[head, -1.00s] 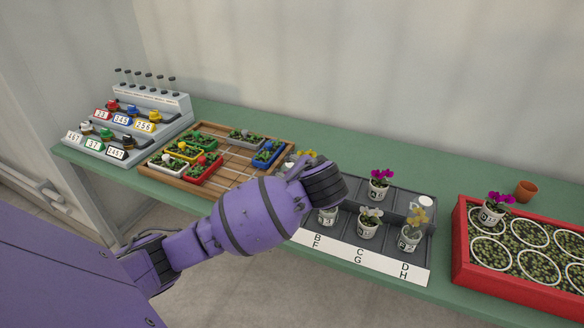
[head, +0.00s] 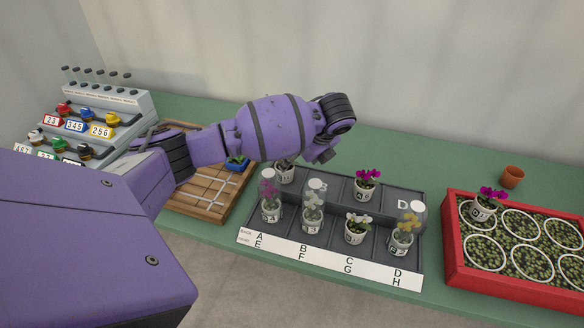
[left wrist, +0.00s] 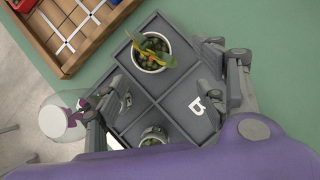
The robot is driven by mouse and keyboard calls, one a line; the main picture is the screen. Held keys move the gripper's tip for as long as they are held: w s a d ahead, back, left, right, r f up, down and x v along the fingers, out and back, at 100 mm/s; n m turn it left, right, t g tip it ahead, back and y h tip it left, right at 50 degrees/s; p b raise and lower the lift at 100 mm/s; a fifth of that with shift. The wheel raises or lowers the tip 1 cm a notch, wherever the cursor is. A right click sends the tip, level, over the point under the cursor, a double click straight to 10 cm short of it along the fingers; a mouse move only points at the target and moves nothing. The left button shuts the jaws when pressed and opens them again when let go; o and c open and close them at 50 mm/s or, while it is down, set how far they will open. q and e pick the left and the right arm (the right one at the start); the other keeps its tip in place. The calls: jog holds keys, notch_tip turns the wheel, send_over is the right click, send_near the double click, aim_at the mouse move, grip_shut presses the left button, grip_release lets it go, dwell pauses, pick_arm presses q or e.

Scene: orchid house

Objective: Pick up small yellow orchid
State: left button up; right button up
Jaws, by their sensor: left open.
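A small orchid with yellow flowers (left wrist: 158,55) stands in a white pot in a back compartment of the grey tray (left wrist: 200,105) in the left wrist view. In the head view its pot (head: 286,174) shows in the back left compartment, and my arm hides most of its flowers. My left gripper (head: 322,154) is above the tray, close to this orchid. In the left wrist view its fingers (left wrist: 155,78) are spread and empty, just nearer than the pot. Another pale yellow orchid (head: 404,234) stands in the front right compartment under a clear dome. My right gripper is out of view.
Domed magenta (head: 269,205) and whitish (head: 313,207) orchids stand in the tray's front row. A white orchid (head: 356,228) and a magenta one (head: 366,184) stand further right. A wooden tray (head: 195,201) lies left; a red planter (head: 452,259) is at right.

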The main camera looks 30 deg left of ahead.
pick_arm(q)
jog(key=x, duration=0.5)
jog(key=s+a+x, duration=0.1)
jog(key=x, duration=0.1)
jog(key=shift+a, duration=0.2)
jog(key=shift+w+a+f, duration=0.15)
jog(key=shift+f, duration=0.15)
jog(key=shift+r, duration=0.1)
jog(key=c, duration=1.4)
